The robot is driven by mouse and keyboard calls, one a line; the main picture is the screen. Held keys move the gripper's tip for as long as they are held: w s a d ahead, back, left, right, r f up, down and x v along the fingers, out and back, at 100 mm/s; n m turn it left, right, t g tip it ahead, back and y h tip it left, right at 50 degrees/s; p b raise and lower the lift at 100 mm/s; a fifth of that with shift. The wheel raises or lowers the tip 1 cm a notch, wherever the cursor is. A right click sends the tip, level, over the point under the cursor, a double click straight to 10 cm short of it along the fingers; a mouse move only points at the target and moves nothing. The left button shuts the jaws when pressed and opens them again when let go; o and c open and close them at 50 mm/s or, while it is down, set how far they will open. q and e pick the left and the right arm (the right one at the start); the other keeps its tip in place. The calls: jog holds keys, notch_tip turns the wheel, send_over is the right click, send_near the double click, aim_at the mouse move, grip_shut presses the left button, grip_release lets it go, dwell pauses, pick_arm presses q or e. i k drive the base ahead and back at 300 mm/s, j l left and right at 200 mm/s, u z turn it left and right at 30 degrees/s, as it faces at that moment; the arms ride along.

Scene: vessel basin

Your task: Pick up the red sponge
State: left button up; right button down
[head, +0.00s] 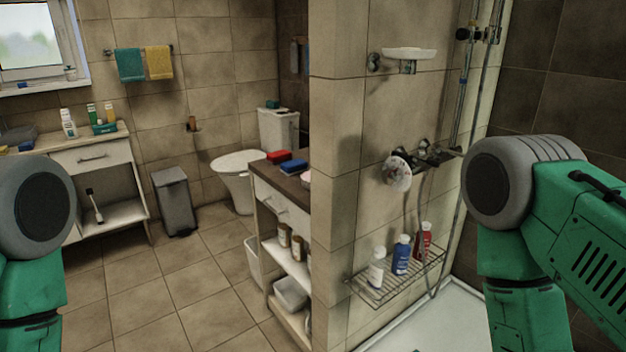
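A red sponge (279,156) lies on the dark top of a wooden cabinet (264,170) near the middle of the head view, behind the tiled wall's edge. A blue sponge (293,166) lies just in front of it, and the two look close together or touching. Parts of my green and grey arms show at the left and right edges. Neither of my grippers is in view, and both arms are well apart from the sponge.
A tiled partition wall (335,200) partly hides the cabinet's right side. A wire rack (398,274) with several bottles juts from the wall above the shower tray (440,325). A toilet (240,165) and bin (174,200) stand behind. The tiled floor (190,290) left of the cabinet is clear.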

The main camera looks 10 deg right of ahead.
aim_at(276, 158)
jog(key=z, duration=0.35)
jog(key=i+j+z, duration=0.15)
jog(key=z, duration=0.35)
jog(key=i+j+z, duration=0.1)
jog(key=j+z, duration=0.65)
jog(key=z, duration=0.25)
jog(key=j+z, duration=0.5)
jog(key=k+j+z, duration=0.1)
jog(key=j, duration=0.35)
jog(key=k+j+z, duration=0.15)
jog(key=j, duration=0.3)
jog(key=k+j+z, duration=0.1)
jog(key=j, duration=0.35)
jog(key=k+j+z, duration=0.1)
jog(key=j, duration=0.3)
jog(key=k+j+z, duration=0.15)
jog(key=j, duration=0.25)
jog(key=k+j+z, duration=0.1)
jog(key=j, duration=0.3)
jog(key=k, duration=0.1)
